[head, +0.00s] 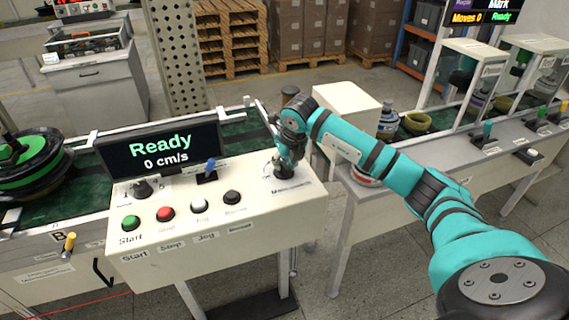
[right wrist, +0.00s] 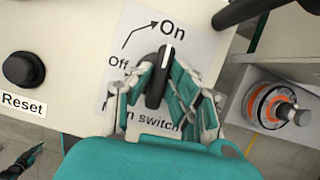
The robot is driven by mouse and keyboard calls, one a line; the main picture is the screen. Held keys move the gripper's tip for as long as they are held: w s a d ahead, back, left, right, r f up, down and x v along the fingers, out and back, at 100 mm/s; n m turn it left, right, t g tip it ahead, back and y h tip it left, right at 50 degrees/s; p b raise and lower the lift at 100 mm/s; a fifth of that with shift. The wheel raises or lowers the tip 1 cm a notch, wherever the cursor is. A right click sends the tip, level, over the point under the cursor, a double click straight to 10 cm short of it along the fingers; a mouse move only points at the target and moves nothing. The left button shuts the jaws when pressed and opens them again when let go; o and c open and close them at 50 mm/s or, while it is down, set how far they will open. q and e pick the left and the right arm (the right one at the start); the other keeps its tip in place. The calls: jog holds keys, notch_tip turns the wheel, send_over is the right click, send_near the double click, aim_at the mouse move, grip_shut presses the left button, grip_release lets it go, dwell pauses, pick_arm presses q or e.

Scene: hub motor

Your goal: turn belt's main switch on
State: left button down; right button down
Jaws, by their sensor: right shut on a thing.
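The belt's main switch (right wrist: 157,80) is a black rotary knob with a white mark on a labelled plate. In the right wrist view its white mark points up towards the word "On", away from "Off". It sits at the right end of the cream control panel (head: 220,225). My right gripper (head: 286,165) is shut on the knob, its fingers on both sides of it. The display (head: 160,150) reads "Ready" and "0 cm/s". A small teal and dark part, seemingly my left gripper (right wrist: 22,163), shows at the lower left of the right wrist view.
Green (head: 131,222), red (head: 165,213), white and black buttons line the panel, with a blue-handled switch (head: 209,168) behind them. The black reset button (right wrist: 24,69) is left of my right gripper. A white box (head: 345,110) stands behind my right forearm.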

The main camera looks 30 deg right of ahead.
jog(key=shift+m, duration=0.5)
jog(key=c, duration=1.2)
grip_release()
jog(key=shift+c, duration=0.2)
jog(key=v, duration=1.2)
jog(key=shift+a, duration=0.2)
